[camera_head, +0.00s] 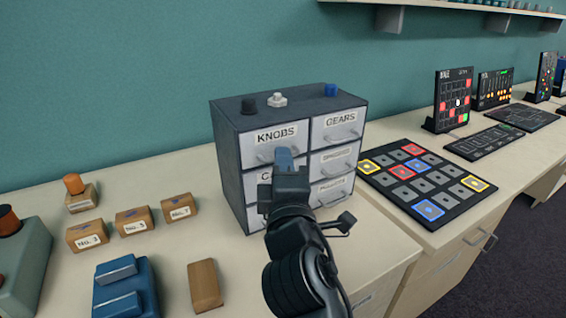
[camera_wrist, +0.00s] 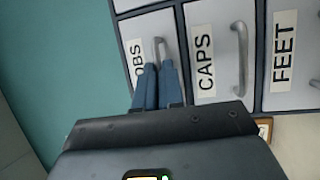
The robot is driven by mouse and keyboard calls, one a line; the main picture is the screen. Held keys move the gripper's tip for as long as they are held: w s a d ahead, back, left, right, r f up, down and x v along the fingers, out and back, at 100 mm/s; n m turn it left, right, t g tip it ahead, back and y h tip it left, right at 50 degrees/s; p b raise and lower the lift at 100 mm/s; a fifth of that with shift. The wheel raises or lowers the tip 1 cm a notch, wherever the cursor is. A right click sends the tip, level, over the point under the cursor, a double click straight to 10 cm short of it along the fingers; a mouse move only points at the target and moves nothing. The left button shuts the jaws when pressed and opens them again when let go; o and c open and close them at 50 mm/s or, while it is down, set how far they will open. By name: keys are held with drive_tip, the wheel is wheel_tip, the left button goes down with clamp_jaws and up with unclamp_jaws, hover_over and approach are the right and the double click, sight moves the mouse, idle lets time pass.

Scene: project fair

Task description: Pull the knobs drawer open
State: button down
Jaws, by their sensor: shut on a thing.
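The knobs drawer (camera_head: 262,139) is the top left drawer of a dark grey cabinet (camera_head: 226,165), with a white front and a KNOBS label. My gripper (camera_head: 285,160) is in front of it in the head view. In the wrist view my gripper (camera_wrist: 157,85) has its blue fingers shut on the handle (camera_wrist: 158,48) of the knobs drawer (camera_wrist: 139,37), whose label is partly covered. The drawer front looks about level with its neighbours. My arm hides part of the left column of drawers in the head view.
The gears drawer (camera_head: 338,126) is to the right, and the caps drawer (camera_wrist: 209,58) is directly below the knobs drawer. Small knobs stand on the cabinet top. Small labelled boxes (camera_head: 134,221) lie left on the table, and a button board (camera_head: 425,182) lies right.

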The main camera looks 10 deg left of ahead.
idle(0.8)
drive_tip(key=s+d+p, duration=0.2)
drive_tip(key=s+d, duration=0.3)
drive_tip(key=s, duration=0.3)
drive_tip(key=shift+s+d, duration=0.15)
drive_tip(key=shift+d, duration=0.15)
drive_tip(key=shift+f, duration=0.1)
drive_tip(key=c, duration=1.3)
unclamp_jaws()
drive_tip(key=shift+o, duration=0.2)
drive_tip(key=b+v, duration=0.2)
drive_tip(key=v, duration=0.5)
drive_tip(key=shift+s, duration=0.35)
drive_tip(key=shift+d, duration=0.1)
